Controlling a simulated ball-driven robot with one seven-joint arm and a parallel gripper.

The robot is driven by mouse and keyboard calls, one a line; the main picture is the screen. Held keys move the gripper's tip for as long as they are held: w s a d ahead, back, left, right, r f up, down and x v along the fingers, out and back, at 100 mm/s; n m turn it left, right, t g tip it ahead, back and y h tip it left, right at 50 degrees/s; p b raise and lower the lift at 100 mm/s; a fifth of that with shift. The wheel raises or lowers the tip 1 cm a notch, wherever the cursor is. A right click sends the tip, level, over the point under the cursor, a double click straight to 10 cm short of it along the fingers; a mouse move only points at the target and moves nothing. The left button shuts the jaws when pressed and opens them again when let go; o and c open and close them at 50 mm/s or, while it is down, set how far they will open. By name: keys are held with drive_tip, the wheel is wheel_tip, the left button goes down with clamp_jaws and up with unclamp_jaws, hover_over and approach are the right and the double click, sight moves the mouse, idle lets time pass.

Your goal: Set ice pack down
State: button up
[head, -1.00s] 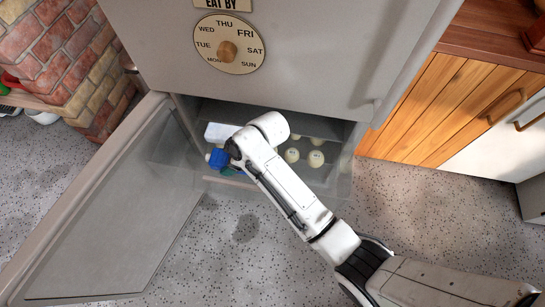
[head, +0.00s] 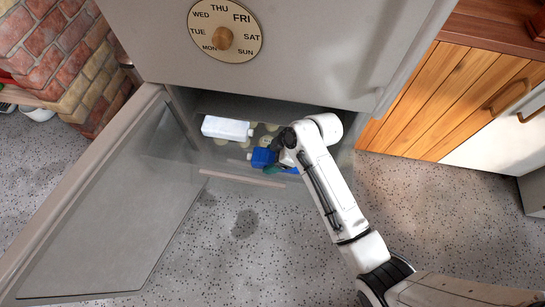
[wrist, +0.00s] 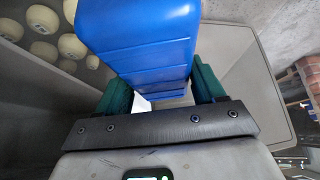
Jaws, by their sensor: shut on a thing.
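The ice pack is a blue, ribbed block (head: 264,156), held over the open lower fridge compartment (head: 232,180) in the head view. It fills the top middle of the wrist view (wrist: 140,40). My gripper (head: 283,168) is shut on it, with green finger pads on both sides in the wrist view (wrist: 160,88). My wrist hides part of the pack in the head view. I cannot tell whether the pack touches anything below it.
A white block (head: 227,128) lies at the compartment's back left. Several round cream things (wrist: 70,45) lie in the compartment, partly hidden by my arm in the head view. The fridge door (head: 110,210) stands open at left. Wooden cabinets (head: 450,100) stand at right.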

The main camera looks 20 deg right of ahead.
drive_tip(key=shift+f, duration=0.15)
drive_tip(key=o, duration=1.3)
drive_tip(key=shift+r, duration=0.2)
drive_tip(key=p+v, duration=0.2)
drive_tip(key=v, duration=0.5)
drive_tip(key=shift+s+d+r+p, duration=0.1)
drive_tip(key=shift+d+r+p, duration=0.05)
drive_tip(key=shift+p, duration=0.2)
